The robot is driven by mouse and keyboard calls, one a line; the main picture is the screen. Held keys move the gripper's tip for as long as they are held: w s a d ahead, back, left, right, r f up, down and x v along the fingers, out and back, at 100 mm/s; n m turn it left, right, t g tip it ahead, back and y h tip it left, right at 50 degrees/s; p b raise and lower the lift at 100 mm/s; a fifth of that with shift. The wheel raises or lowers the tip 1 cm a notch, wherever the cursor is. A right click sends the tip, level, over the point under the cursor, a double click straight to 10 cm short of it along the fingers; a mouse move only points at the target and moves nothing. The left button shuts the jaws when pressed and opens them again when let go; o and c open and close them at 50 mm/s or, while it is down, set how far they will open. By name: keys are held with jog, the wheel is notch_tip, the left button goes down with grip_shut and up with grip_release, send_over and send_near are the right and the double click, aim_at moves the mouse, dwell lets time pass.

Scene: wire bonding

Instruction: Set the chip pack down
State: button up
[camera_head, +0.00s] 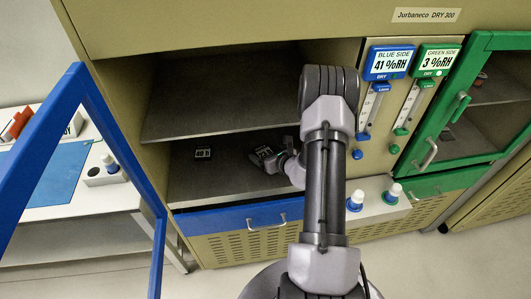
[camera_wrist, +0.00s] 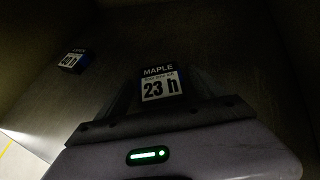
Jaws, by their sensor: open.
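The chip pack is a small dark pack with a white label reading "MAPLE 23 h" (camera_wrist: 160,85) in the wrist view. It sits at the tip of my gripper (camera_head: 268,158), which is inside the blue-side cabinet over the lower shelf (camera_head: 220,180). My gripper is open, its jaws around or beside the pack; the fingers are mostly dark and hard to make out. The pack appears to rest on the shelf, though its underside is hidden. A second pack (camera_head: 203,153), labelled "40 h", lies on the same shelf to the left; it also shows in the wrist view (camera_wrist: 72,61).
An upper shelf (camera_head: 200,115) is above my gripper. The blue-framed door (camera_head: 90,110) stands open at left. The green-framed door (camera_head: 470,100) at right is shut. A white table (camera_head: 85,205) is at far left.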

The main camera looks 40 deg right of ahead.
jog(key=p+v, duration=0.3)
jog(key=v, duration=0.8)
jog(key=shift+s+d+r, duration=0.1)
jog(key=shift+r, duration=0.1)
jog(key=shift+s+r, duration=0.15)
jog(key=shift+s, duration=0.25)
